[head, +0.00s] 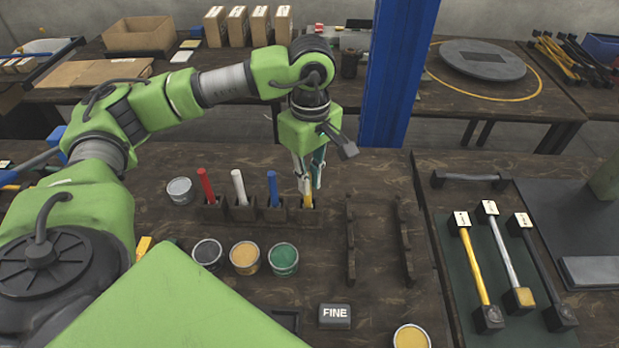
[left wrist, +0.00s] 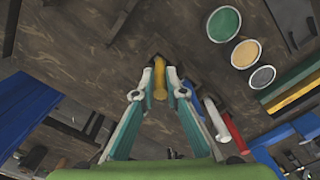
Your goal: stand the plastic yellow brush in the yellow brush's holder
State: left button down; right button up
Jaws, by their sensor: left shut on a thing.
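The yellow brush (head: 307,199) is upright, its lower end in the dark holder (head: 309,216) at the right end of the row of brush holders. My left gripper (head: 308,186) reaches down from above and is shut on the upper part of the brush. In the left wrist view, the yellow handle (left wrist: 159,80) shows between my two fingertips. The inside of the holder is hidden, so I cannot tell how deep the brush sits. My right gripper is not in view.
Red (head: 206,185), white (head: 239,187) and blue (head: 273,189) brushes stand in holders to the left. Black (head: 207,252), yellow (head: 245,257) and green (head: 284,259) paint cans stand in front. Two dark racks (head: 350,240) lie to the right. A blue post (head: 397,75) rises behind.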

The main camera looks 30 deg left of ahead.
pick_arm(q)
jog(key=c, duration=2)
grip_release()
jog(key=shift+r, duration=0.15)
notch_tip(320, 180, up, 12)
jog(key=shift+f, duration=0.1)
jog(key=shift+d, duration=0.1)
